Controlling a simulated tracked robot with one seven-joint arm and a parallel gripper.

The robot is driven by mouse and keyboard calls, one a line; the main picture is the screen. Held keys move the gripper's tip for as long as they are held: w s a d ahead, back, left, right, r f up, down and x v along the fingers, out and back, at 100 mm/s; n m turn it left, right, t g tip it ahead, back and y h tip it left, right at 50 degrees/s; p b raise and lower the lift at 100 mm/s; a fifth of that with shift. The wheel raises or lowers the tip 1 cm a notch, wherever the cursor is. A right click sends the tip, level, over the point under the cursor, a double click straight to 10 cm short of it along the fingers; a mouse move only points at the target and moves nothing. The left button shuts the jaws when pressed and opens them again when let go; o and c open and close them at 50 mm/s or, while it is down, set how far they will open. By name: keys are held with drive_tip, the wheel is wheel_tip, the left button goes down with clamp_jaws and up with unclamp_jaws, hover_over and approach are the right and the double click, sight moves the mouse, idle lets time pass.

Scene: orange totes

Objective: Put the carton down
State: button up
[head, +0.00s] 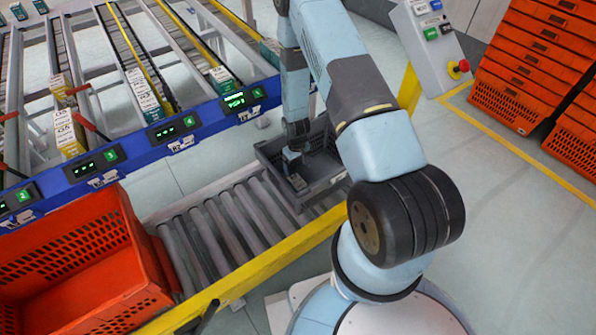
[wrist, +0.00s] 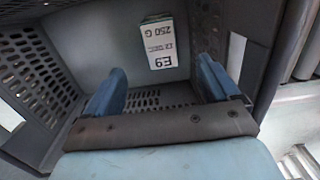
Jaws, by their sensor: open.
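The carton (wrist: 160,43) shows in the wrist view, white and dark green with "E9 250 G" on it. It is inside a dark grey tote (wrist: 30,68), beyond my fingertips and apart from them. My gripper (wrist: 160,88) is open, its two blue fingers spread with nothing between them. In the head view my gripper (head: 292,160) reaches down into the grey tote (head: 325,183), which sits on the roller conveyor. I cannot clearly make out the carton in the head view.
An orange tote (head: 75,262) stands at the left of the roller conveyor (head: 222,228). A yellow rail (head: 270,262) runs along its near side. Flow racks with cartons and a blue display beam (head: 140,143) lie behind. Orange totes (head: 530,60) are stacked at right.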

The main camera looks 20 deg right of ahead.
drive_tip(key=w+r+m+t, duration=0.1)
drive_tip(key=w+r+t, duration=0.15)
drive_tip(key=r, duration=2.95)
drive_tip(key=s+r+m+t, duration=0.1)
drive_tip(key=s+r, duration=0.3)
drive_tip(key=r, duration=0.5)
drive_tip(key=s+r, duration=0.4)
drive_tip(key=r, duration=0.6)
drive_tip(key=s+r+t, duration=0.1)
drive_tip(key=s+r, duration=0.3)
drive_tip(key=s, duration=0.3)
drive_tip(key=s+r+m, duration=0.1)
drive_tip(key=s+r, duration=0.3)
drive_tip(key=s, duration=0.3)
drive_tip(key=s+d+r+t, duration=0.1)
drive_tip(key=s+r, duration=0.4)
drive_tip(key=s, duration=0.3)
drive_tip(key=shift+m+t, duration=0.3)
drive_tip(key=shift+t, duration=0.05)
